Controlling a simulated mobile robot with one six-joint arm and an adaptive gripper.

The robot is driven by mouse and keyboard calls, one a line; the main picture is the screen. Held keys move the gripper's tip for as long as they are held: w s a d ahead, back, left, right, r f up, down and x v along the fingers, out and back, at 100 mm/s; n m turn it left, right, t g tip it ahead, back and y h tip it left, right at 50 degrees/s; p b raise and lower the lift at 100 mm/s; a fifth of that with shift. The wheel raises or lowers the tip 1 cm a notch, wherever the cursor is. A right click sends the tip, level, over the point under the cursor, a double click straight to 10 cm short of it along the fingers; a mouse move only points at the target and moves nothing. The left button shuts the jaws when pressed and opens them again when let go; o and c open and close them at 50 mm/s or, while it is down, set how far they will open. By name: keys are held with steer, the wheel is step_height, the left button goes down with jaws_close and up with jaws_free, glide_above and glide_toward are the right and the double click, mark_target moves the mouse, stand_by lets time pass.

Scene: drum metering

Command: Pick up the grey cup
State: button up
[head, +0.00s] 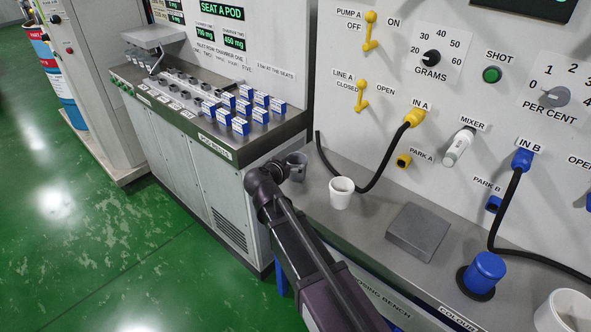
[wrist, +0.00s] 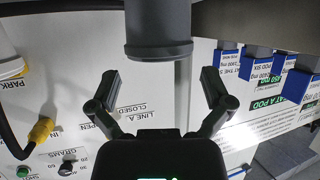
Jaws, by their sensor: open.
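The grey cup (head: 298,161) stands upright on the bench at its left end, just beyond my gripper, which partly hides it in the head view. In the wrist view, where the scene appears upside down, the dark grey cup (wrist: 158,28) is at the top centre, with its rim facing down in the picture. My gripper (wrist: 160,80) is open, its two fingers spread to either side of the cup's line and nothing visible between them. In the head view my gripper (head: 276,172) is close beside the cup; whether they touch is hidden.
A white cup (head: 341,193) stands right of the grey cup, near a black hose (head: 372,180). A grey square plate (head: 418,231), a blue capped item (head: 486,270) and another white container (head: 566,312) are further right. Blue pods (head: 240,125) sit on the left counter. The panel wall rises behind.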

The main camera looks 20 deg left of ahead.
mark_target(300, 158)
steer(key=shift+b+x, duration=0.9)
steer(key=shift+x, duration=1.7)
steer(key=shift+r, duration=0.1)
steer(key=c, duration=0.8)
